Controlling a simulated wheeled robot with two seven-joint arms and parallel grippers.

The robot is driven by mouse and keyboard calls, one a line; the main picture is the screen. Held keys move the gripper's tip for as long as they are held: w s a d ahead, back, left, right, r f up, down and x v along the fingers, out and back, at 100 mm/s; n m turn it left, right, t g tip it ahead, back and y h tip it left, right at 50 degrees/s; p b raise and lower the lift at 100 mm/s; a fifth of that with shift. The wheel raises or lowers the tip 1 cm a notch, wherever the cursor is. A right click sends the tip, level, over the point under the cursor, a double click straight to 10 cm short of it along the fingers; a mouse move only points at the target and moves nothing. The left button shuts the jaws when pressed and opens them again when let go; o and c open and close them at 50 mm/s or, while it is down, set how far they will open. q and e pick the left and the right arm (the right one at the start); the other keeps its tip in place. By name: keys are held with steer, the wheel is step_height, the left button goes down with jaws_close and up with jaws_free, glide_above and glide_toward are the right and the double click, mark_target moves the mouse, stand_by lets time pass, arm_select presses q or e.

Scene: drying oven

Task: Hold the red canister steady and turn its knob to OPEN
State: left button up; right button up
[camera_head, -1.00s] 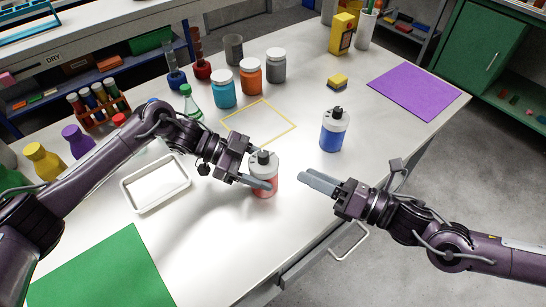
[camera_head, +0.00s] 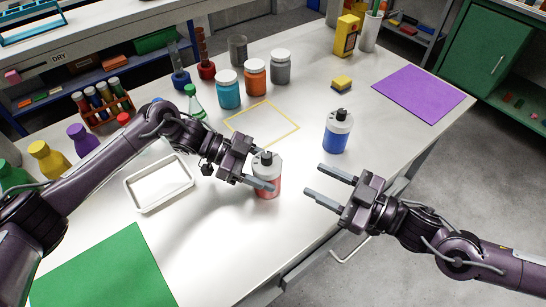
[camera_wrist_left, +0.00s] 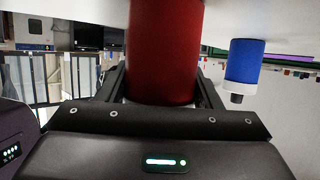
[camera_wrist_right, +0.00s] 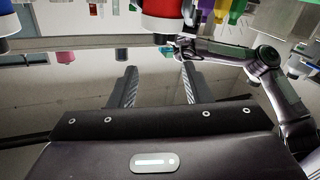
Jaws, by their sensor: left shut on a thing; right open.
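The red canister (camera_head: 267,190) stands upright on the white table, with a pale upper part and a dark knob (camera_head: 266,158) on top. My left gripper (camera_head: 262,184) is shut on its body from the left. In the left wrist view the red body (camera_wrist_left: 165,50) sits between the two fingers. My right gripper (camera_head: 325,186) is open and empty, to the right of the canister and apart from it, above the table's front edge. The right wrist view shows the canister (camera_wrist_right: 163,14) beyond the open fingers (camera_wrist_right: 158,85). The knob's marking is too small to read.
A similar blue canister (camera_head: 336,138) stands behind and right. A white tray (camera_head: 130,190) lies left, beside my left arm. Several lidded jars (camera_head: 255,78) and a yellow outlined square (camera_head: 292,127) are farther back. The table between the red and blue canisters is clear.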

mark_target(271, 159)
steer(key=w+a, duration=0.2)
steer(key=a, duration=0.1)
steer(key=w+a+m, duration=0.1)
steer(key=w+a, duration=0.1)
steer(key=a, duration=0.1)
steer(key=w+a+m, duration=0.1)
steer(key=w+a, duration=0.1)
steer(key=a, duration=0.2)
steer(key=shift+w, duration=0.3)
jaws_close()
